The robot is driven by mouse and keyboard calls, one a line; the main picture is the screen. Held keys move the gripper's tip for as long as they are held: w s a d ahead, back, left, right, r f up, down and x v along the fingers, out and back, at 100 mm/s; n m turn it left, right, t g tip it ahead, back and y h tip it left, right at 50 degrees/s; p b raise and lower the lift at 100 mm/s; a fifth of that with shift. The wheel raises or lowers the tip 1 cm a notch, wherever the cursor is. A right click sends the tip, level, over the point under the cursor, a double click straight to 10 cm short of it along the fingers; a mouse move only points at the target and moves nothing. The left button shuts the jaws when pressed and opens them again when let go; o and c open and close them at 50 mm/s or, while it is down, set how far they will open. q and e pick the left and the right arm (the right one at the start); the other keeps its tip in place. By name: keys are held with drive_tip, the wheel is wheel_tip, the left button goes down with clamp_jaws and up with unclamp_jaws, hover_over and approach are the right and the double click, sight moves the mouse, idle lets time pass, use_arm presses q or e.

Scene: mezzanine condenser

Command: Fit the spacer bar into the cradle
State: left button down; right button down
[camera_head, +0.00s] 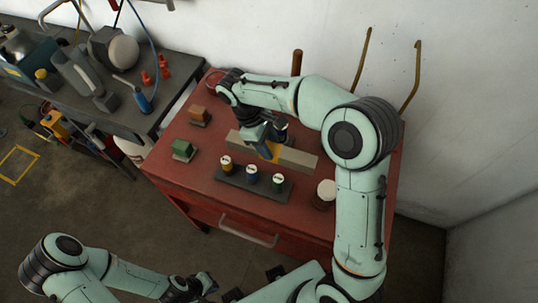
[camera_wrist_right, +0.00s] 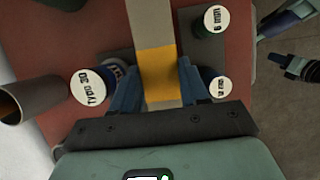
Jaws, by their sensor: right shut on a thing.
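The spacer bar (camera_head: 298,160) is a long beige bar with a yellow band, over the red cabinet top. My right gripper (camera_head: 265,148) is shut on it at the band. In the right wrist view the bar (camera_wrist_right: 150,22) passes between the blue fingers of this gripper (camera_wrist_right: 155,80). I cannot tell whether the bar hangs free or touches something below. I cannot clearly make out the cradle; the arm and bar hide part of the surface. My left gripper (camera_head: 195,287) is low in the head view, away from the bar; its jaws are unclear.
A dark rack (camera_head: 233,181) with three white-capped cylinders stands in front of the bar. Orange (camera_head: 199,114) and green (camera_head: 183,150) blocks sit to the left, a white-topped jar (camera_head: 326,194) to the right. A brown post (camera_head: 297,62) stands behind. A cluttered dark bench (camera_head: 180,72) adjoins.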

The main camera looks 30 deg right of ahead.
drive_tip(key=shift+f+b, duration=0.3)
drive_tip(key=shift+f, duration=2.55)
drive_tip(key=shift+f, duration=0.15)
drive_tip(key=c, duration=0.6)
unclamp_jaws()
drive_tip(key=shift+o, duration=0.2)
